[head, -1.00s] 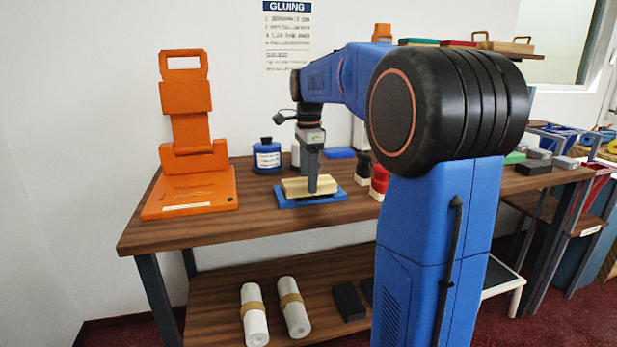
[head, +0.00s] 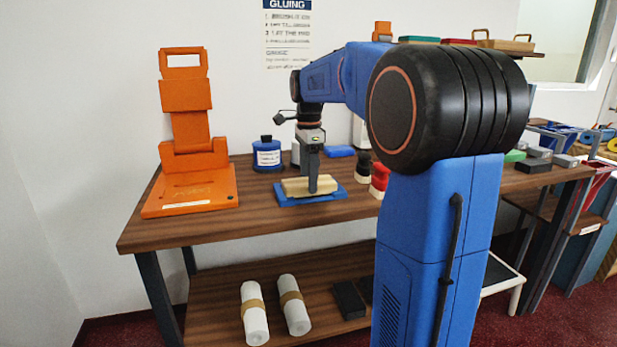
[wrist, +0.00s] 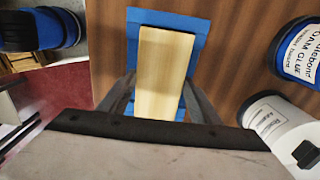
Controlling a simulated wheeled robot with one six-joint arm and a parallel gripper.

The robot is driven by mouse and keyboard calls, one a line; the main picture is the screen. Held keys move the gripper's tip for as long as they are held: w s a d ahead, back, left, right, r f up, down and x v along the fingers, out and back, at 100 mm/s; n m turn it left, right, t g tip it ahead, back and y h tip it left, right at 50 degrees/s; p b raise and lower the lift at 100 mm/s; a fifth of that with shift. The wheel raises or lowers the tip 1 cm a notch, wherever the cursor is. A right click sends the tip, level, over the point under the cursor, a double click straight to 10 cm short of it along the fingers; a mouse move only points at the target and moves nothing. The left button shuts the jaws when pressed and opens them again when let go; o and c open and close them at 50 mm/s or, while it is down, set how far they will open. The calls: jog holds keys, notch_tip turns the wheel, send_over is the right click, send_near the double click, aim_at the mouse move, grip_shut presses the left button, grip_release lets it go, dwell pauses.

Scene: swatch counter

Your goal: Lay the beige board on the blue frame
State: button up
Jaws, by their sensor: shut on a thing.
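The beige board (head: 296,187) is a pale block, lying over the blue frame (head: 330,197) on the wooden counter. My gripper (head: 313,188) points down at the board and is shut on it, one finger showing on the near side. In the wrist view the board (wrist: 164,70) sits between the two fingers (wrist: 160,98), with the blue frame (wrist: 197,28) showing around its far end and sides. I cannot tell whether the board touches the frame or hovers just above it.
A blue glue bottle (head: 267,155) stands behind the frame, with a white bottle (wrist: 276,122) near it. An orange stand (head: 190,190) is at the left. Black and red items (head: 379,177) stand to the right. The counter's front left (head: 200,230) is clear.

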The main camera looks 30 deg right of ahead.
jog(key=shift+f, duration=0.2)
jog(key=o, duration=1.2)
notch_tip(320, 180, up, 17)
jog(key=shift+r, duration=0.2)
jog(key=s+a+f+n+t, duration=0.1)
jog(key=s+a+f+n, duration=0.45)
jog(key=s, duration=0.25)
jog(key=s+a+f+n+t, duration=0.1)
jog(key=s+a+f+n, duration=0.4)
jog(key=s+f, duration=0.15)
jog(key=s+a+f+n+t, duration=0.1)
jog(key=s+f+n, duration=0.2)
jog(key=s+f, duration=0.2)
jog(key=s+a+f+n+t, duration=0.1)
jog(key=s+a+f+n, duration=0.1)
jog(key=s+f+n, duration=0.2)
jog(key=s+a+f+n, duration=0.2)
jog(key=s+f, duration=0.4)
jog(key=f, duration=0.3)
jog(key=shift+s+a+f+n+t, duration=0.1)
jog(key=shift+s+f+n+t, duration=0.25)
jog(key=shift+n, duration=0.5)
